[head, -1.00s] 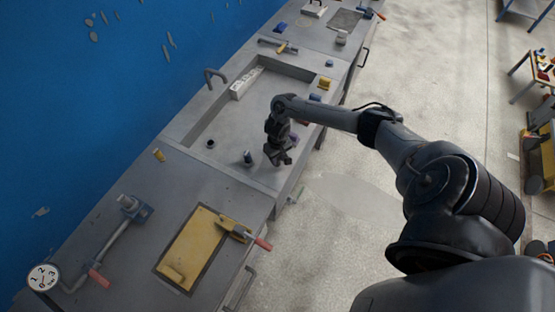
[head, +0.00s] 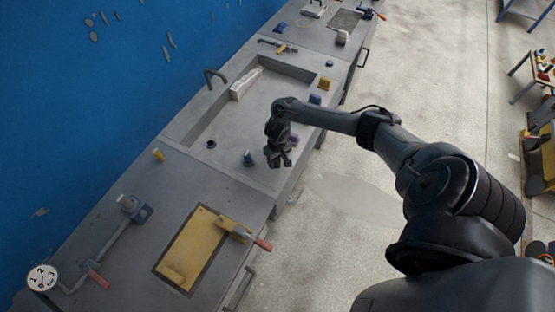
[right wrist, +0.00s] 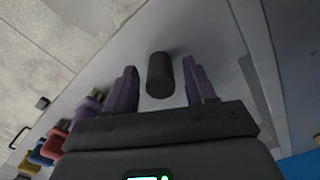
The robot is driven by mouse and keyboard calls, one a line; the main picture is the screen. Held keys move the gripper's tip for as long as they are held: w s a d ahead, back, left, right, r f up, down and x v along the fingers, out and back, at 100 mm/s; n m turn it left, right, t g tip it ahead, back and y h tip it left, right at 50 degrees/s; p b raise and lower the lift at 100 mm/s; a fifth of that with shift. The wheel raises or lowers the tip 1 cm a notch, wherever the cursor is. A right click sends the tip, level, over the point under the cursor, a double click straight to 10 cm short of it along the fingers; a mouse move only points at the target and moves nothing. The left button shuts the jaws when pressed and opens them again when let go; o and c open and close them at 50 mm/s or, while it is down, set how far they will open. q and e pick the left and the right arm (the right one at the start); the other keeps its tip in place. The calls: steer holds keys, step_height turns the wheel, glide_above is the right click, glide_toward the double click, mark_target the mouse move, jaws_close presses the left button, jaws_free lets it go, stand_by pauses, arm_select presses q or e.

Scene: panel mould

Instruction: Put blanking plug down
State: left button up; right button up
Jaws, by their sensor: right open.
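The blanking plug looks to be the dark cylinder (right wrist: 160,75) in the right wrist view, on a grey surface. My right gripper (right wrist: 162,88) is open, with one purple finger on each side of the cylinder and a visible gap to both. In the head view the right gripper (head: 279,158) points down over the near right part of the grey recessed mould (head: 232,128). My left gripper is not in view.
A blue block (head: 315,99) and a yellow block (head: 325,84) sit on the mould's right edge. A white block (head: 246,83) lies at its far end. The mould's middle is mostly clear.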

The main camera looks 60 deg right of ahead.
step_height(320, 180, up, 12)
steer(key=p, duration=0.3)
steer(key=w+a+f+n+t+y, duration=0.15)
steer(key=a+n, duration=0.25)
steer(key=a, duration=0.8)
steer(key=a+f+n+t, duration=0.2)
steer(key=a+n+t, duration=0.1)
steer(key=a, duration=0.9)
steer(key=s+a+r+n+t, duration=0.1)
steer(key=s+a+r+t, duration=0.1)
steer(key=s+a+r, duration=0.25)
steer(key=s+d+r+g, duration=0.1)
steer(key=s+r, duration=0.2)
steer(key=s, duration=0.2)
steer(key=s+d+r+g+h, duration=0.1)
steer(key=s+r+g, duration=0.1)
steer(key=s, duration=0.3)
steer(key=shift+s+r, duration=0.25)
steer(key=shift+r, duration=0.3)
steer(key=shift+d, duration=0.1)
